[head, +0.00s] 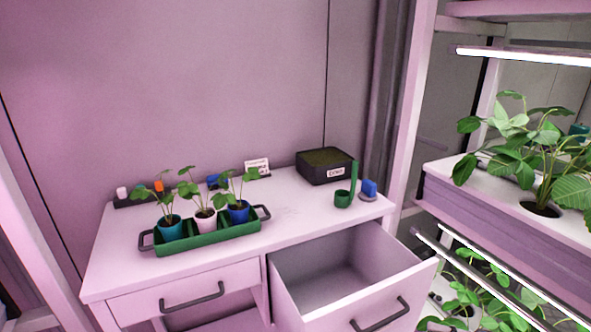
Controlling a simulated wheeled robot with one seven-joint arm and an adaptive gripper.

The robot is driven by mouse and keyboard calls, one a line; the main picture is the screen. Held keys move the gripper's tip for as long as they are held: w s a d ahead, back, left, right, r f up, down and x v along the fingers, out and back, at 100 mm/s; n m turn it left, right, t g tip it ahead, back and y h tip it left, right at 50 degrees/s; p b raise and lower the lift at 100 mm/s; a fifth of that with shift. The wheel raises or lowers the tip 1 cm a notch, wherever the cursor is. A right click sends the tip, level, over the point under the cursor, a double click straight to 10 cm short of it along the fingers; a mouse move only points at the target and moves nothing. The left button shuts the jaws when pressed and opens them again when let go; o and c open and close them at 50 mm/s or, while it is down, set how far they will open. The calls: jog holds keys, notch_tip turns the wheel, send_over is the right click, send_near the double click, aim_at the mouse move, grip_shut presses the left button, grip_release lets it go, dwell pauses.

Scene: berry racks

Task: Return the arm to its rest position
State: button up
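My arm and gripper do not show in the head view. A white workbench (296,216) stands ahead. On it a green tray (208,239) with dark handles holds three potted seedlings: one in a teal pot (170,228), one in a pale pink pot (205,221) and one in a blue pot (238,212). The bench's right drawer (335,283) is pulled out and looks empty inside. The left drawer (185,290) is shut.
At the bench's back right are a black labelled box (327,166), a green ladle-like cup (344,197) and a blue object (370,189). A rack with leafy plants (540,165) and lights stands at right. The open drawer juts out in front.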

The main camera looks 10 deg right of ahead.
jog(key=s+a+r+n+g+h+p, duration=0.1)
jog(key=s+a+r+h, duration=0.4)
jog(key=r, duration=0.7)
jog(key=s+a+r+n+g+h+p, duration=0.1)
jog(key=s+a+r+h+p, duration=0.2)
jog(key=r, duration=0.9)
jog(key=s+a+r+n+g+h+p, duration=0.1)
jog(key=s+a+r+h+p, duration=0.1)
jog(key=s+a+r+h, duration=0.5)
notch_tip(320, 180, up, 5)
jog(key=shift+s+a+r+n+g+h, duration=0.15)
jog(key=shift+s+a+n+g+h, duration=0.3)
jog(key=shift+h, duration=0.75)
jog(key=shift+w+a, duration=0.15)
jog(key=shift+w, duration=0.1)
